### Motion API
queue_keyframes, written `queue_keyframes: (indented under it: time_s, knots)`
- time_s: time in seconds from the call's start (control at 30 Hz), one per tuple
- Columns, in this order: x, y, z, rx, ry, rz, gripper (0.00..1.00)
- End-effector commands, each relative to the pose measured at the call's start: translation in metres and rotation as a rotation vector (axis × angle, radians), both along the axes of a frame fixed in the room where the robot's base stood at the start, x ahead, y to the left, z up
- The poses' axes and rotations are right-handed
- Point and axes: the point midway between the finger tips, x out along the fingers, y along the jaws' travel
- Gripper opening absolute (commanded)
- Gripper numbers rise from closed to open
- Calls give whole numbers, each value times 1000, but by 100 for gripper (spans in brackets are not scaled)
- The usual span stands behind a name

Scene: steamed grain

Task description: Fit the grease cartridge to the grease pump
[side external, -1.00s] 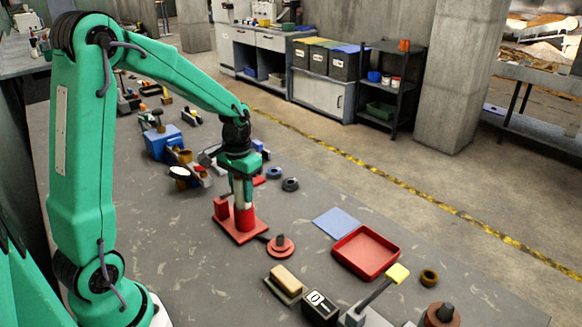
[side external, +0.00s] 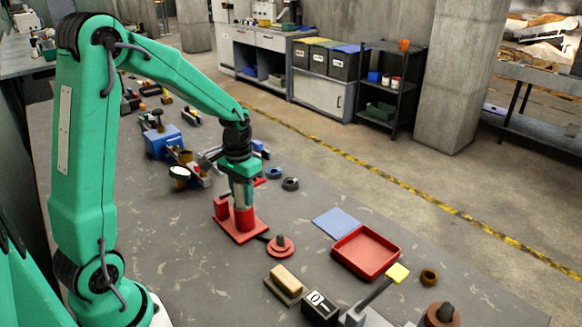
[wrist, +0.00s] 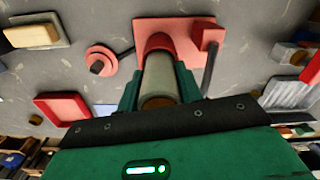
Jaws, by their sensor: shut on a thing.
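The grease pump has a flat red base (side external: 228,232) and an upright red round socket (side external: 244,217); it also shows in the wrist view (wrist: 185,28). The grease cartridge is a pale grey cylinder (wrist: 161,78), with a brown end (wrist: 158,102) toward the camera. My gripper (wrist: 160,80) is shut on the cartridge, one green finger on each side. In the side view my gripper (side external: 243,193) is directly above the socket, with the cartridge about upright. The cartridge's lower end meets the socket mouth; how deep it sits is hidden.
A red disc with a dark knob (side external: 281,246) lies right of the pump. Farther right are a red tray (side external: 366,250), a blue sheet (side external: 336,222) and a tan-topped block (side external: 286,279). Dark rings (side external: 290,184) and a blue machine (side external: 160,140) stand behind.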

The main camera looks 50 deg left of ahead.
Motion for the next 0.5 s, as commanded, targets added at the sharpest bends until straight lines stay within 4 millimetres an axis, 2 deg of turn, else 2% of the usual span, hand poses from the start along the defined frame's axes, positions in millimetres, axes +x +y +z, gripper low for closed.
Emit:
queue_keyframes:
  time_s: [0.5]
  knots:
    - [0, 0, -6, 0, 1, 0, 10]
